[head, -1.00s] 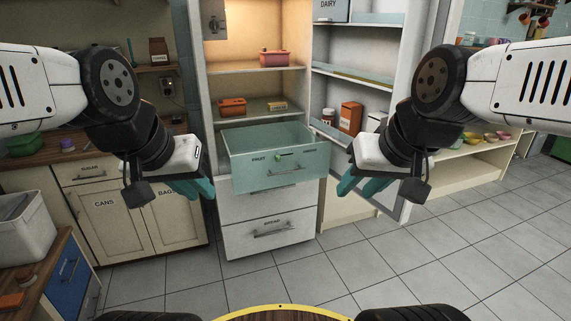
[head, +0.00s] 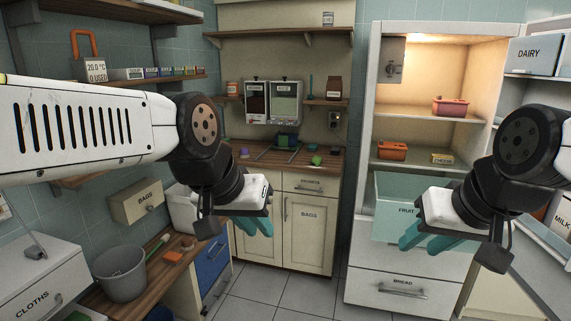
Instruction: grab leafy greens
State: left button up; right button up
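I cannot clearly make out leafy greens. A small green item (head: 316,161) lies on the wooden counter at the back, and a darker green one (head: 288,140) is behind it; both are too small to identify. My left gripper (head: 248,228) is empty, its teal fingers apart, in the air in front of the cabinets. My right gripper (head: 424,238) is also empty with fingers apart, in front of the fridge. It hides part of the pulled-out teal FRUIT drawer (head: 395,192); the drawer's contents are hidden.
The fridge (head: 365,150) stands open, with an orange box (head: 392,151), a cheese pack (head: 442,158) and a red container (head: 450,107). A grey bucket (head: 120,275) stands on the left worktop (head: 100,305). Tiled floor (head: 285,290) is free between the worktop and fridge.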

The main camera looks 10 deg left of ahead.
aim_at(316, 159)
jog(key=u, duration=0.15)
jog(key=i+j+z, duration=0.1)
jog(key=i+j, duration=0.3)
jog(key=i, duration=0.35)
jog(key=i+j+z, duration=0.1)
jog(key=i+j, duration=0.35)
jog(key=i, duration=0.25)
jog(key=i+j+z, duration=0.1)
jog(key=i+j, duration=0.4)
jog(key=i, duration=0.25)
jog(key=i+j+z, duration=0.1)
jog(key=i+j, duration=0.45)
jog(key=i, duration=0.15)
